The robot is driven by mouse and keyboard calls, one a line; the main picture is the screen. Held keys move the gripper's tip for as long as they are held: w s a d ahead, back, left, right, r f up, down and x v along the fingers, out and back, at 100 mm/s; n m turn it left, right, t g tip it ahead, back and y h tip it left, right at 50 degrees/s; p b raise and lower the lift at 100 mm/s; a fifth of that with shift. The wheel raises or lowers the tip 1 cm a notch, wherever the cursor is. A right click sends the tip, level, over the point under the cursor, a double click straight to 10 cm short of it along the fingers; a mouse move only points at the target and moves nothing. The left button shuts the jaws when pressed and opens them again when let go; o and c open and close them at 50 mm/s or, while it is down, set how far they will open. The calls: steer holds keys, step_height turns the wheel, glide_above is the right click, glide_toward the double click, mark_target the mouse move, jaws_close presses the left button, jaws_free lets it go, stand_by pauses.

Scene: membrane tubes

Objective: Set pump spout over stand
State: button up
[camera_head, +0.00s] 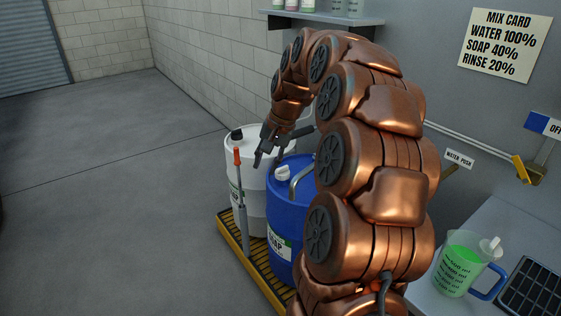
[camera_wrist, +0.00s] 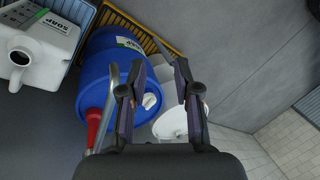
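A blue drum (camera_head: 288,215) with a SOAP label and a white cap (camera_head: 283,172) stands on the yellow-edged grated platform (camera_head: 236,245). A grey bent pipe (camera_head: 301,177), seemingly the pump spout, rises at the drum's top. The wrist view shows this pipe (camera_wrist: 107,110) beside a red cone-shaped part (camera_wrist: 93,125). My gripper (camera_head: 263,163) is above the drums, with its fingers pointing down. In the wrist view my gripper (camera_wrist: 160,72) has its fingers apart, with nothing held between them. I cannot tell which thing is the stand; my arm hides part of the drum.
A white drum (camera_head: 254,190) with a black cap stands behind the blue one. A grey rod with an orange-red top (camera_head: 237,156) stands beside it. A white jerrycan (camera_wrist: 40,42) is at left in the wrist view. A green-filled jug (camera_head: 458,264) is on the counter. The left floor is clear.

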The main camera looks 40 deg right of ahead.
steer(key=d+n, duration=0.2)
steer(key=w+d+r+n+p, duration=0.1)
steer(key=d+n, duration=0.1)
steer(key=d, duration=0.1)
steer(key=w+d+n+t+p, duration=0.1)
steer(key=d, duration=0.2)
steer(key=shift+d+r+n, duration=0.1)
steer(key=shift+r+n, duration=0.15)
steer(key=shift+n, duration=0.15)
jaws_close()
steer(key=s+d+f+n+h+p, duration=0.1)
steer(key=s+d+n+p, duration=0.15)
steer(key=d+n, duration=0.55)
steer(key=w+d+f+m+p, duration=0.1)
steer(key=w+d+f+p, duration=0.1)
steer(key=f, duration=0.7)
steer(key=shift+w+d+f+p, duration=0.15)
steer(key=shift+w+f+p, duration=0.35)
steer(key=shift+w, duration=0.6)
